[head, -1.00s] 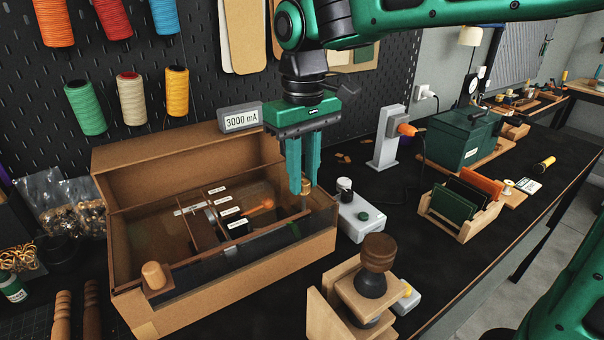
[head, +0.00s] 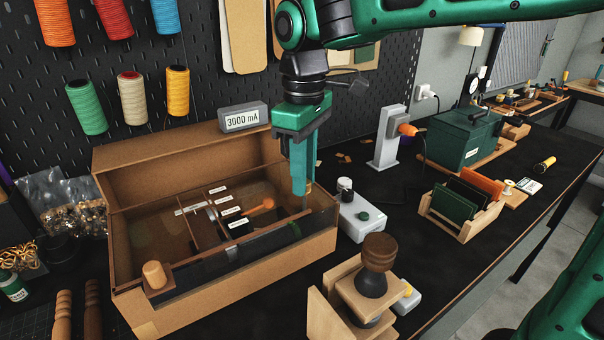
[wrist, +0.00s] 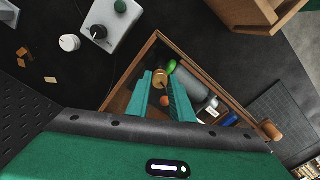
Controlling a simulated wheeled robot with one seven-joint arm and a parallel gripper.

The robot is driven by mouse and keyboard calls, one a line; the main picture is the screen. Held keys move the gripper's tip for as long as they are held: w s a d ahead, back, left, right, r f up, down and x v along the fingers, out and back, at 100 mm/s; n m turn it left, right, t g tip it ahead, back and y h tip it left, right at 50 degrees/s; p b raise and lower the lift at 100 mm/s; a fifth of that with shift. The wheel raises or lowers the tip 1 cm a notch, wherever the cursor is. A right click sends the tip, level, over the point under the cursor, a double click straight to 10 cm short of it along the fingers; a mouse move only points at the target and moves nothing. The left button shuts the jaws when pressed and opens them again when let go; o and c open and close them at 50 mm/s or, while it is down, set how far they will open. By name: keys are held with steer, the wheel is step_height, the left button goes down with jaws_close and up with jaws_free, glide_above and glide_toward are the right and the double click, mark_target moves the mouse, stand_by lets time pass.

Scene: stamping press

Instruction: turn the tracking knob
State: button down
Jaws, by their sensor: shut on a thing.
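My gripper (head: 302,188) points straight down at the back right corner of an open brown box (head: 240,262). In the wrist view its green fingers (wrist: 161,82) are shut on a small round wooden knob (wrist: 160,77) at the box's corner. The fingers mostly hide this knob in the head view. A second wooden knob (head: 154,275) stands free at the box's front left corner; it also shows in the wrist view (wrist: 272,131). No label on either knob can be read.
The box holds small white labels and an orange-tipped part (head: 262,206). A display (head: 242,118) reading 3000 mA stands behind it. A grey block with a green button (head: 362,217) is close on the right. A wooden stand with a dark-topped tool (head: 376,255) is in front.

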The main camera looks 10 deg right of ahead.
steer(key=shift+w+d, duration=0.1)
steer(key=shift+d, duration=0.05)
steer(key=c, duration=1.6)
jaws_free()
steer(key=shift+o, duration=0.2)
steer(key=shift+r, duration=0.15)
step_height(320, 180, up, 10)
steer(key=shift+r, duration=0.25)
